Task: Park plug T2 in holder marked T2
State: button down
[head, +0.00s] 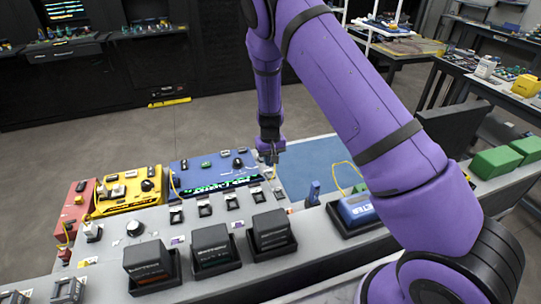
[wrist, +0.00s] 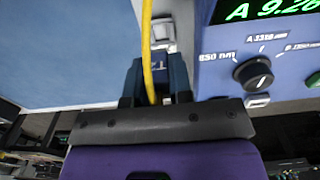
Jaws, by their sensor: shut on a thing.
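My gripper (head: 270,155) hangs over the back of the bench, near the right end of the blue instrument.
The blue instrument (head: 205,178), with a lit display and knob (wrist: 254,75), stands close beside my gripper. Yellow (head: 127,192) and red (head: 70,215) units stand left. Black boxes (head: 210,248) fill the bench front. A blue mat (head: 315,160) lies clear to the right.

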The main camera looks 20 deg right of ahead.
aim_at(270, 176)
jog(key=shift+f, duration=1.95)
jog(key=shift+f, duration=0.55)
jog(key=c, duration=0.9)
grip_release()
jog(key=shift+c, duration=0.2)
jog(key=shift+r, duration=0.1)
notch_tip(270, 176, up, 11)
jog(key=shift+f, duration=0.2)
